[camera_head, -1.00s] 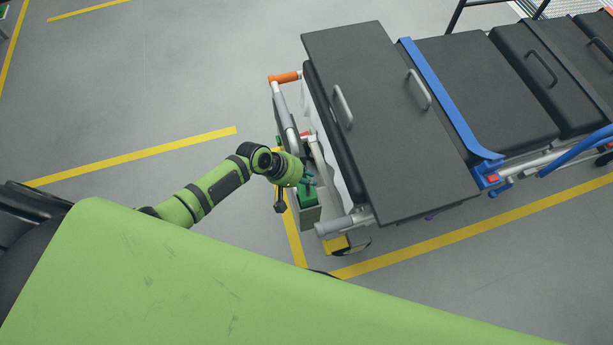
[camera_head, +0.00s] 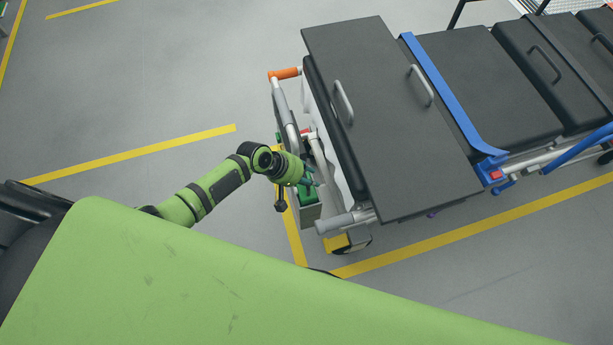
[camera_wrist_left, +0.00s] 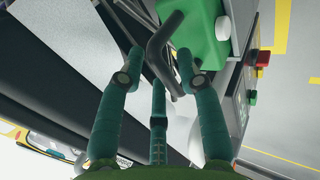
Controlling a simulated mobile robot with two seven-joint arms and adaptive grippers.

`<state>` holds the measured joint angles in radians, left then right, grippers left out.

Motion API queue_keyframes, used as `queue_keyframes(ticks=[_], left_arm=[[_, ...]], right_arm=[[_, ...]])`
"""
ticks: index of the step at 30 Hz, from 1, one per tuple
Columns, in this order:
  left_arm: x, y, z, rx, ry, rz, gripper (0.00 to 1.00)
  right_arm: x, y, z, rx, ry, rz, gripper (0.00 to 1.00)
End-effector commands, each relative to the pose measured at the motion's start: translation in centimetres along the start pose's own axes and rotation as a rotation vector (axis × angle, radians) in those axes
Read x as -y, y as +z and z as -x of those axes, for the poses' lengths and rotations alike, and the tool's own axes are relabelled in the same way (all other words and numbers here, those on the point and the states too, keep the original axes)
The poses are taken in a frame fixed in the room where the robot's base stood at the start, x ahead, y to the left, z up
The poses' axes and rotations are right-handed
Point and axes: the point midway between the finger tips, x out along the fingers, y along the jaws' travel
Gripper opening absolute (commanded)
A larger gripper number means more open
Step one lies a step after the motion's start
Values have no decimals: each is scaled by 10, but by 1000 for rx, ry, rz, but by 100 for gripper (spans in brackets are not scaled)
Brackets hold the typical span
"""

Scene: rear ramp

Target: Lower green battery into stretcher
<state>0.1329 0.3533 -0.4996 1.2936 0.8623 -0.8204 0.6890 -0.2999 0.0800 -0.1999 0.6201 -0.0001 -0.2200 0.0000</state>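The green battery (camera_head: 308,193) sits low in a grey box (camera_head: 309,216) at the near end of the stretcher (camera_head: 390,130). In the left wrist view the battery (camera_wrist_left: 199,33) shows as a green block at the top, beside a bent dark bar (camera_wrist_left: 157,48) that looks like a handle. My left gripper (camera_head: 314,179) is right over the battery. In the wrist view its green fingers (camera_wrist_left: 160,62) stand apart around the bar, with gaps visible; a firm hold does not show. The battery's lower part is hidden. My right gripper is out of view.
The stretcher's black board (camera_head: 385,120) overhangs beside the battery box. A grey-ended rail (camera_head: 338,226) and an orange grip (camera_head: 285,76) stick out at this end. The floor left is clear.

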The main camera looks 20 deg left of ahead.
Motion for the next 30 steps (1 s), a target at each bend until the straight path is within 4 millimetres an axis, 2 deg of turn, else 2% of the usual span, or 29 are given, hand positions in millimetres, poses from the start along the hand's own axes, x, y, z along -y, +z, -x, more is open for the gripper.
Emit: queue_keyframes(ticks=[9,14,17,30], left_arm=[[4,2,-1,4,-8,1,45],[4,2,8,3,-6,1,45],[3,1,22,1,-5,-1,45],[2,1,103,0,-5,-1,45]], right_arm=[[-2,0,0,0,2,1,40],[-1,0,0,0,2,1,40],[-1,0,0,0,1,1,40],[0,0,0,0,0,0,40]])
